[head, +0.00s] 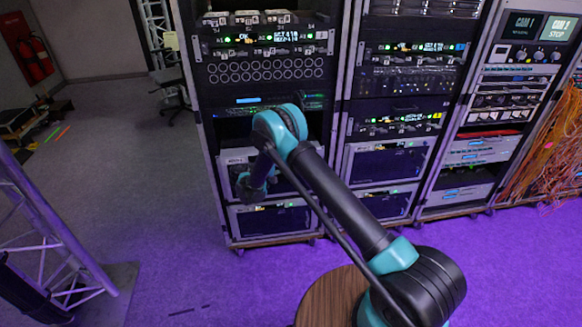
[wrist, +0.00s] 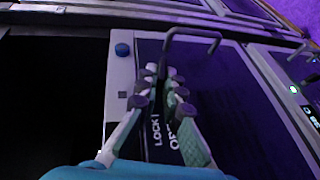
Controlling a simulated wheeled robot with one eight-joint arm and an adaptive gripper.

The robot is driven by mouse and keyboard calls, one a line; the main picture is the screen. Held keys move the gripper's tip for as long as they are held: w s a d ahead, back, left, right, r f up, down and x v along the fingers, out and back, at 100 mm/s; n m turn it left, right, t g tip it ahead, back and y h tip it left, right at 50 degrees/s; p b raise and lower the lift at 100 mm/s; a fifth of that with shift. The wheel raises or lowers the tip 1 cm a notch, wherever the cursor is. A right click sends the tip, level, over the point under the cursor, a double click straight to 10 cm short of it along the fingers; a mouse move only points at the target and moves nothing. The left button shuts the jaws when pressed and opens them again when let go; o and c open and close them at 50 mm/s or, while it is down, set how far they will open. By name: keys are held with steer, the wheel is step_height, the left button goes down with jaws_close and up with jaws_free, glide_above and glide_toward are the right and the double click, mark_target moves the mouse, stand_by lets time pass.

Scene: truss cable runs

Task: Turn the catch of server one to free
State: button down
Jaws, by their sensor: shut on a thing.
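In the wrist view, my gripper (wrist: 165,78) has its fingertips closed on one end of a dark bent bar (wrist: 192,34) at the front of a server panel. The bar runs up from the fingers and across to the right. White lettering on a dark label (wrist: 158,130) between the fingers reads LOCK and, partly covered, OPE. I cannot tell which way the catch is turned; the fingers hide its base. In the head view, my gripper (head: 252,188) is at the lower left rack, in front of a server unit (head: 232,160) partly hidden by my arm.
Another server unit (head: 270,217) is below in the same rack. A truss (head: 45,230) stands at the left. Orange cables (head: 548,150) hang at the right.

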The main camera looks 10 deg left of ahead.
steer(key=shift+f+n+t+h, duration=0.2)
steer(key=shift+n+t+h, duration=0.2)
steer(key=shift+t+h, duration=0.45)
steer(key=shift+h, duration=0.25)
steer(key=c, duration=1.7)
jaws_free()
steer(key=shift+a, duration=0.1)
steer(key=v, duration=1.2)
